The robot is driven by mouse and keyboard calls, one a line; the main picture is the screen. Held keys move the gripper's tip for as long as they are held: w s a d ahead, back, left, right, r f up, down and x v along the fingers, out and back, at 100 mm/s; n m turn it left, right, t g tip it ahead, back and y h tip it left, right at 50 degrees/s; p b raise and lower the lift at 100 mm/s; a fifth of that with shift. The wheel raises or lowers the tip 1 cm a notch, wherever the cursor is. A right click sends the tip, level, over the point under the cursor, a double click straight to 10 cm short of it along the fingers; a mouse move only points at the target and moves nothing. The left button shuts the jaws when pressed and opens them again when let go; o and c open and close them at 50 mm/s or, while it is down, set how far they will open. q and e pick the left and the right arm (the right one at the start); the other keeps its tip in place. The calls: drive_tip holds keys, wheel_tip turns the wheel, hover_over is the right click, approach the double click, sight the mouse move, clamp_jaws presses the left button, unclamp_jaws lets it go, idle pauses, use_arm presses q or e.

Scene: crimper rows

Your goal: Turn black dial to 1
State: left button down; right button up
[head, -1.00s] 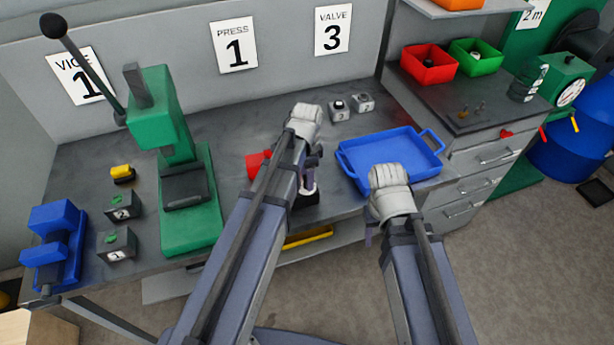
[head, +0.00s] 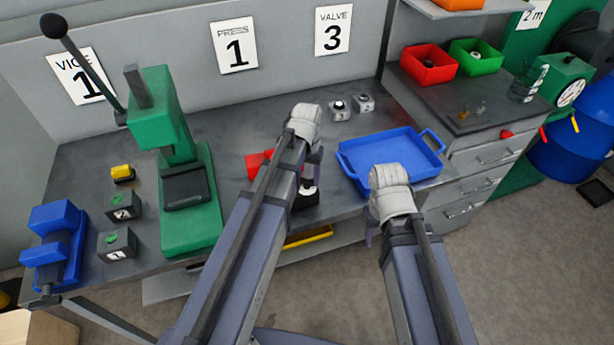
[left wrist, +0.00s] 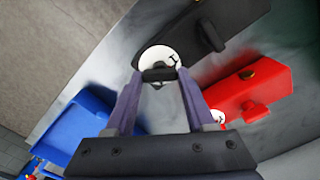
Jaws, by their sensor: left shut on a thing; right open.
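The black box with the dial (head: 303,203) sits near the front edge of the bench, partly hidden behind my left arm. In the left wrist view the black box (left wrist: 235,22) shows a white dial face (left wrist: 165,57) with a dark mark on it. My left gripper (left wrist: 158,80) is shut on the black dial knob (left wrist: 159,75) over that face; the mark's figure is not clearly legible. In the head view my left gripper (head: 311,180) is over the box. My right gripper (head: 370,237) is open and empty, in front of the blue tray, its fingers mostly hidden.
A red box (head: 257,161) with its own knob stands close by; it also shows in the left wrist view (left wrist: 250,88). A blue tray (head: 362,183) lies to the right. The green press (head: 205,215) stands left.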

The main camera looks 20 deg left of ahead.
sight(307, 180)
use_arm(q)
drive_tip(key=n, duration=0.4)
drive_tip(key=shift+n, duration=0.4)
idle(0.4)
drive_tip(key=shift+c, duration=1.2)
unclamp_jaws()
drive_tip(key=shift+r, duration=0.1)
wheel_tip(307, 180, up, 8)
drive_tip(key=p, duration=0.8)
drive_tip(key=shift+f, duration=0.2)
